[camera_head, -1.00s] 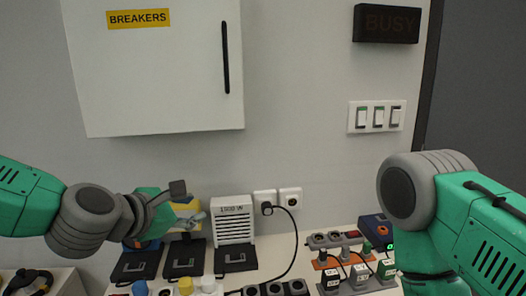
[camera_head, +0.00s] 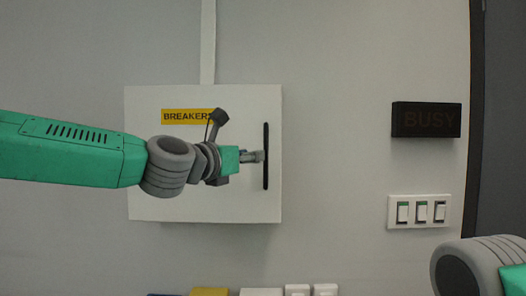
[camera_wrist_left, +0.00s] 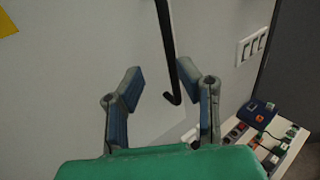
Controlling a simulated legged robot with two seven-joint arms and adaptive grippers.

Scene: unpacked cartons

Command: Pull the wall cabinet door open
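The white wall cabinet (camera_head: 215,200) carries a yellow BREAKERS label and hangs on the wall with its door shut. Its black vertical handle (camera_head: 266,156) is near the door's right edge. My left gripper (camera_head: 260,156) is in front of the door, with its fingers pointing right at the handle. In the left wrist view the left gripper (camera_wrist_left: 158,85) is open, and the handle (camera_wrist_left: 167,55) shows between and beyond the two fingers. I cannot tell whether either finger touches it. The right gripper is out of view; only part of my right arm shows at bottom right.
A dark BUSY sign (camera_head: 426,120) and a white switch panel (camera_head: 418,211) are on the wall to the right. A table (camera_wrist_left: 290,142) with sockets and devices stands below. A conduit (camera_head: 208,42) runs up from the cabinet top. Bare wall lies between handle and switches.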

